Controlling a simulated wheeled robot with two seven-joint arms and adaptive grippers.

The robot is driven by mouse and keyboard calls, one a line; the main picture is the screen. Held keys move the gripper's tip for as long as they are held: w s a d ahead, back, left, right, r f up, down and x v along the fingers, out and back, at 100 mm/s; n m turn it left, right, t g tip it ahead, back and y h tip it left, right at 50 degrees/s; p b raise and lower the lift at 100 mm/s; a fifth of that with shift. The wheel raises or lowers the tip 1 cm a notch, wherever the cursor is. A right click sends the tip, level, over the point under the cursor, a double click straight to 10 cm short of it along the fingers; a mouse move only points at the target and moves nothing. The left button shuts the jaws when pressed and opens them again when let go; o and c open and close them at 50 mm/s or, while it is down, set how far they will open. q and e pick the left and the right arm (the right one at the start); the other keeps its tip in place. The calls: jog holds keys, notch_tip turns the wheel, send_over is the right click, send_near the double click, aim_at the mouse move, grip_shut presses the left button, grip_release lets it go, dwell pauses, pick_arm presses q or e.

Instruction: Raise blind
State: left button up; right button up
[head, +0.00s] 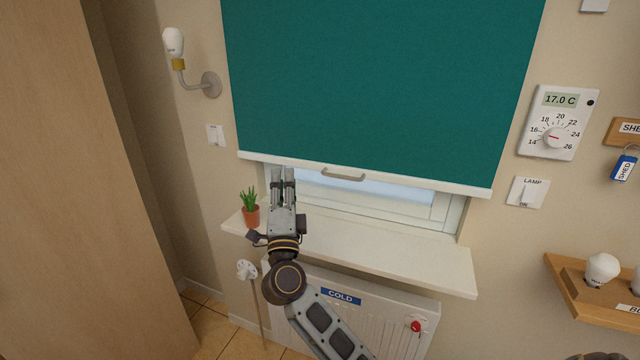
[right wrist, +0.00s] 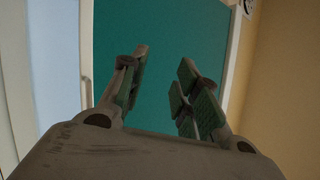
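The green blind (head: 380,80) hangs over most of the window in the head view, with a white bottom bar (head: 420,181) slightly above the sill. A small grey handle (head: 343,174) is at the middle of that bar. My right gripper (head: 283,176) points up at the bar's left part, left of the handle and apart from it. In the right wrist view its two fingers (right wrist: 160,88) are spread, with nothing between them, and the blind (right wrist: 175,35) shows behind. I do not see my left gripper.
A white sill (head: 400,258) runs below the window, with a potted plant (head: 250,210) just left of my right gripper. A radiator (head: 385,310) is under the sill. A wall lamp (head: 178,60) is at the left; a thermostat (head: 558,123) and shelf (head: 590,300) are at the right.

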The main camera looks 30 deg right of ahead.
aim_at(341, 177)
pick_arm(q)
jog(key=w+t, duration=0.1)
jog(key=w, duration=0.1)
jog(key=w+d+t, duration=0.1)
jog(key=w, duration=0.1)
jog(key=shift+w+f+t+h, duration=0.1)
jog(key=shift+f+t+h, duration=0.05)
jog(key=shift+t+h, duration=0.15)
pick_arm(e)
jog(key=s+d+f+m+g+h, duration=0.3)
jog(key=d+f+m+g+h, duration=0.2)
jog(key=d+f+g, duration=0.2)
jog(key=shift+s+d+m+g+h, duration=0.15)
jog(key=shift+d+m+g+h, duration=0.2)
jog(key=shift+d+g, duration=0.6)
pick_arm(q)
jog(key=shift+r+p, duration=1.15)
jog(key=shift+r, duration=0.1)
pick_arm(e)
jog(key=shift+x, duration=6.9)
grip_shut()
